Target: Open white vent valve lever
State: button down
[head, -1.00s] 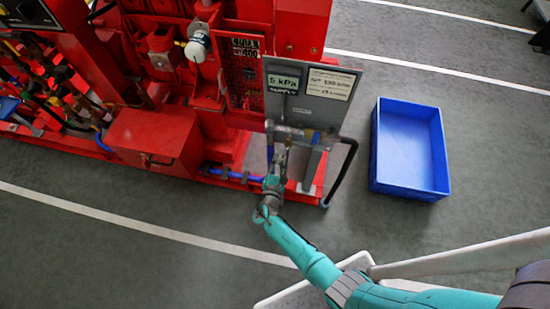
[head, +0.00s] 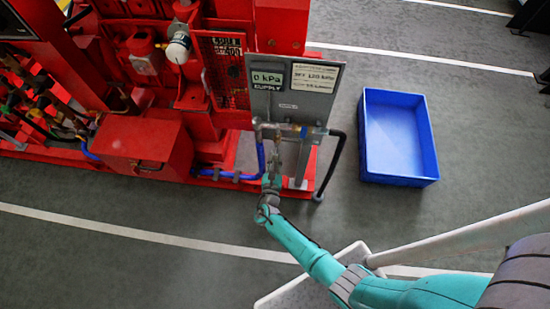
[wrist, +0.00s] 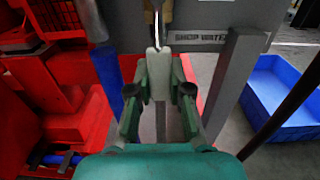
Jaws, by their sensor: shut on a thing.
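The white vent valve lever (wrist: 158,72) hangs below a brass-coloured fitting (wrist: 155,14) in the wrist view, pointing down toward me. My gripper (wrist: 160,88) is shut on the lever, its green fingers on both sides of it. In the head view my gripper (head: 273,176) is just below the pipework at the foot of the grey panel (head: 272,103). The lever is too small to make out clearly there. The panel's supply display (head: 268,80) reads 0 kPa.
The red pumpset (head: 145,140) fills the left. A blue hose (wrist: 110,78) hangs left of the lever, and a dark hose (head: 333,165) runs down on the right. A blue crate (head: 398,135) stands on the floor to the right. Open floor lies in front.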

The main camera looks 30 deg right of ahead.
jog(key=c, duration=1)
grip_release()
jog(key=shift+c, duration=0.2)
jog(key=v, duration=1.2)
jog(key=shift+s+d+f, duration=0.1)
